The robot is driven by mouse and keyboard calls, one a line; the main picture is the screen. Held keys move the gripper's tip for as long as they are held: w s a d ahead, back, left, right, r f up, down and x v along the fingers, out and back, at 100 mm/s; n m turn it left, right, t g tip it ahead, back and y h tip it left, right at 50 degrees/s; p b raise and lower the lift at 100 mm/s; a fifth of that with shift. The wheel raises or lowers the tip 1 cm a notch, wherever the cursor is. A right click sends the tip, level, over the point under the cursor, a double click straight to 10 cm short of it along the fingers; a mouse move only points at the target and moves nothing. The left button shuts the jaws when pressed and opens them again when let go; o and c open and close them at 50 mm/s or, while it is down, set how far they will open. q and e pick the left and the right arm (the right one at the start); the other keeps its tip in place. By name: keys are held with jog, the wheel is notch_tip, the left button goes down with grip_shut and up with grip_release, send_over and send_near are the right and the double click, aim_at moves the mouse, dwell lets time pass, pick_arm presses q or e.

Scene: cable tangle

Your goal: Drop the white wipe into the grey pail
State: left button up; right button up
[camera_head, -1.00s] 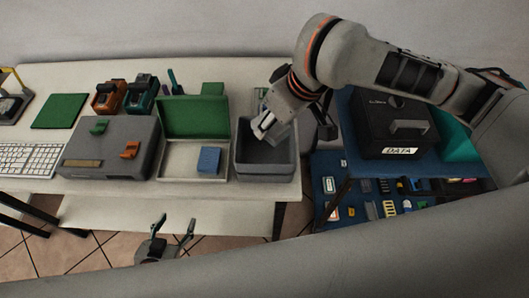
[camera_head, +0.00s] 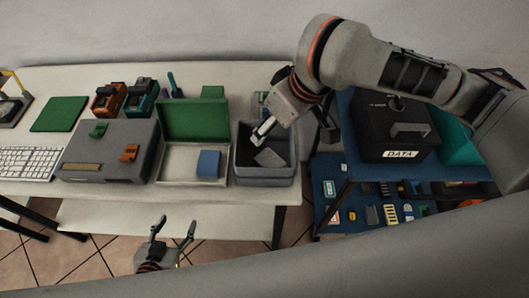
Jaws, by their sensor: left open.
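The grey pail (camera_head: 266,175) is an open box at the right end of the white table.
Left of the pail is an open white tray with a green lid (camera_head: 195,120) and a blue block (camera_head: 208,163). A grey case (camera_head: 108,155) and a keyboard (camera_head: 28,162) lie further left. A black DATA box (camera_head: 392,130) stands right on a blue surface.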

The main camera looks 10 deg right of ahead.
jog(key=v, duration=1.1)
jog(key=shift+s+d+r, duration=0.1)
jog(key=shift+s, duration=0.1)
